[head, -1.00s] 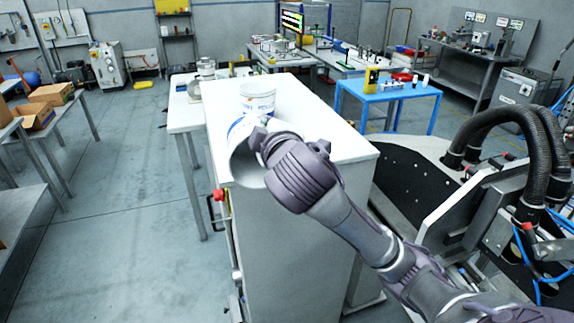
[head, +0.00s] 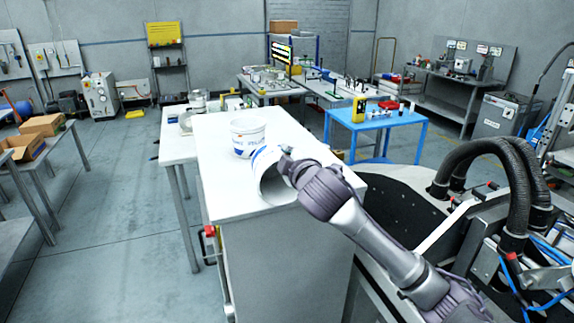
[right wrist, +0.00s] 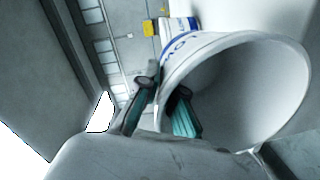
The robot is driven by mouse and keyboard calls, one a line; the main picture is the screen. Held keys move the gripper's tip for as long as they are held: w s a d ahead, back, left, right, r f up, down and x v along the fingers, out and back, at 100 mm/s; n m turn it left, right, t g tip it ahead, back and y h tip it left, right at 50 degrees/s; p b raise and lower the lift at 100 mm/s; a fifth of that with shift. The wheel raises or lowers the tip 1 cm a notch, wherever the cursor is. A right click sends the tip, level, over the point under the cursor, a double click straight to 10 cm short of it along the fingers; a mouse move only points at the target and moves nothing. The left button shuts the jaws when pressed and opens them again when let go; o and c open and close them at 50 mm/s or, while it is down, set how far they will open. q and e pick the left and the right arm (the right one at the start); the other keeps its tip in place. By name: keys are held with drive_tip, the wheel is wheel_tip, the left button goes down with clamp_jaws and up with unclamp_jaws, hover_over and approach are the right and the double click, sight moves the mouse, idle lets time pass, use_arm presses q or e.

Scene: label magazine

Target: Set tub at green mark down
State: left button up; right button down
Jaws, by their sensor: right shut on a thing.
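A white tub with blue lettering (head: 265,186) is tilted on its side, its open mouth facing toward me. My right gripper (head: 289,160) is shut on its wall. In the right wrist view the fingers (right wrist: 163,105) straddle the wall of this tub (right wrist: 262,85), one inside the mouth and one outside. The tub is over the front part of a white cabinet top (head: 225,185); whether it touches is unclear. A second white tub (head: 247,138) stands upright just behind it; it also shows in the right wrist view (right wrist: 180,28). I see no green mark. My left gripper is not in view.
The cabinet top is bare left of the tubs and behind them. A white table (head: 172,152) with metal items adjoins at left. A blue table (head: 385,125) stands behind right. Black hoses (head: 480,160) and a machine are at right.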

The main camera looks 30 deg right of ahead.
sight(287, 192)
drive_tip(key=shift+s+f+p, duration=0.1)
drive_tip(key=shift+f+p, duration=0.25)
drive_tip(key=shift+f, duration=1.45)
drive_tip(key=shift+f, duration=0.15)
drive_tip(key=shift+f, duration=0.25)
drive_tip(key=c, duration=1.3)
unclamp_jaws()
drive_tip(key=shift+r, duration=0.1)
